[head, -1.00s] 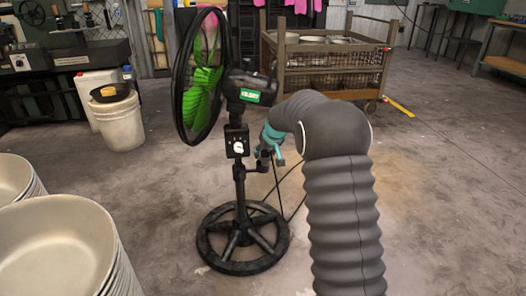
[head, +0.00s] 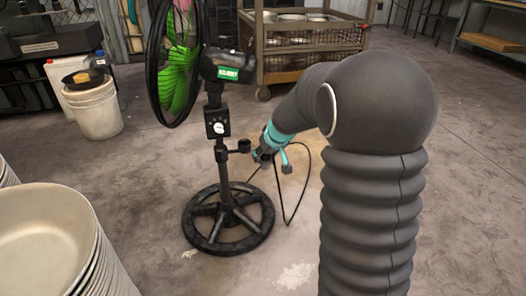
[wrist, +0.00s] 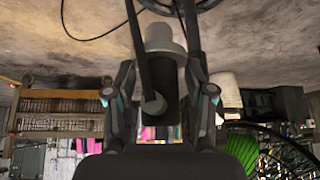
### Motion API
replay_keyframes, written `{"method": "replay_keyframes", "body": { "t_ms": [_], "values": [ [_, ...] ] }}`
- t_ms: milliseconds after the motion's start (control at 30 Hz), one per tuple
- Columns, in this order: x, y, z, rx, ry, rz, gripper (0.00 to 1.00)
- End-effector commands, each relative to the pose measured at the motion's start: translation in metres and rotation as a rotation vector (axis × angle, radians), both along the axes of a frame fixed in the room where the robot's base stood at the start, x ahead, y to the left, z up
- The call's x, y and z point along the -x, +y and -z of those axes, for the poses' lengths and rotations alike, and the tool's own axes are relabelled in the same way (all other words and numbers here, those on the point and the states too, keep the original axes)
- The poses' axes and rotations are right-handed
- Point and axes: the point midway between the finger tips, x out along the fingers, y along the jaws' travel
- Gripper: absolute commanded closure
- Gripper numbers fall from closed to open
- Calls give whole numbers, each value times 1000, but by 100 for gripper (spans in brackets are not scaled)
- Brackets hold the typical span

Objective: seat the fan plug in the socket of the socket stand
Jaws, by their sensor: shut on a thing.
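My gripper (head: 262,157) is just right of the fan's pole in the head view, small and partly hidden by my arm. In the wrist view my gripper (wrist: 162,105) is shut on a dark piece with a grey rounded end (wrist: 160,38), which I take to be the fan plug. A black cable (head: 309,170) loops from near the gripper to the floor. The fan (head: 224,130) stands upright on a round black base. A small cup-like holder (head: 243,146) sticks out from its pole, left of the gripper and apart from it. I cannot make out a socket stand.
A stack of pale bowls (head: 50,235) stands at the left front. A white bucket (head: 95,112) with a black pan on it stands behind. A caged metal cart (head: 310,42) is at the back. Floor between fan and cart is clear apart from cable.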

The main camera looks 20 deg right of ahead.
Motion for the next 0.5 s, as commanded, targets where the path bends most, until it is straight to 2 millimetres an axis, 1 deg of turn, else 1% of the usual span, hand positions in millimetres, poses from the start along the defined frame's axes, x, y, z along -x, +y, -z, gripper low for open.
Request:
{"method": "replay_keyframes", "body": {
  "t_ms": [33, 500],
  "values": [
    [0, 0, -4, 0, -1, 0, 82],
    [-1, 0, -24, 0, -2, 0, 82]
  ]
}}
